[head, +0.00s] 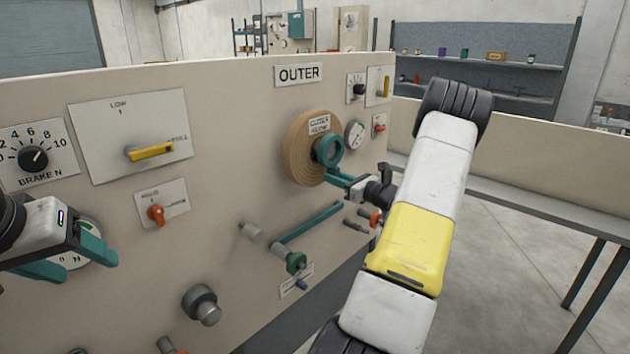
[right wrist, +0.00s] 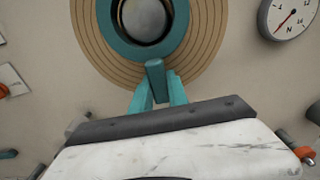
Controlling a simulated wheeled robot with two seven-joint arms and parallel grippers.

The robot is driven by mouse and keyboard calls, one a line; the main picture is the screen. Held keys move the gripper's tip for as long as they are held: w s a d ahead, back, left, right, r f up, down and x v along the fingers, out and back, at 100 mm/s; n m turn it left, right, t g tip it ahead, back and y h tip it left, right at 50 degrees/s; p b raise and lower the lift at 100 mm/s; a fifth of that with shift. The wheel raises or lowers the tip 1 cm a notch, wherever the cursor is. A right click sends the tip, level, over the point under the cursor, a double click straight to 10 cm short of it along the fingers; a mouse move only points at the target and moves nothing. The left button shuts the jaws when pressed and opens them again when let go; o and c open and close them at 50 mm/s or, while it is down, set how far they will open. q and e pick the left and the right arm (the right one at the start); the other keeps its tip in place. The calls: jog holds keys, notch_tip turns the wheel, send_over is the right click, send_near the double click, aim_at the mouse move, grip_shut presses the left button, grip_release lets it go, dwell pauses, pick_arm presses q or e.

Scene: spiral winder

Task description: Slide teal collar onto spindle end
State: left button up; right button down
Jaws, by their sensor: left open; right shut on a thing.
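The teal collar (head: 337,143) is a ring with a short tab, in front of the wooden disc (head: 300,165) on the panel under the OUTER sign. My right gripper (head: 334,174) is shut on the collar's tab from below. In the right wrist view the gripper (right wrist: 158,90) pinches the tab, and the collar (right wrist: 112,38) rings the round metal spindle end (right wrist: 146,18). The collar's top is cut off there. I cannot tell whether the collar is around the spindle or just in front of it. My left gripper (head: 90,264) is open and empty at the far left.
A teal crank arm with a green knob (head: 296,262) sticks out below the disc. A gauge (head: 354,134) and orange knob (head: 376,218) are to its right. A yellow lever (head: 150,152) and red knob (head: 156,214) are on the left panel.

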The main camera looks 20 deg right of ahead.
jog(key=x, duration=0.3)
jog(key=shift+w+a+f, duration=0.1)
jog(key=shift+w, duration=0.15)
jog(key=c, duration=0.7)
grip_release()
jog(key=shift+s, duration=0.15)
jog(key=shift+v, duration=3.9)
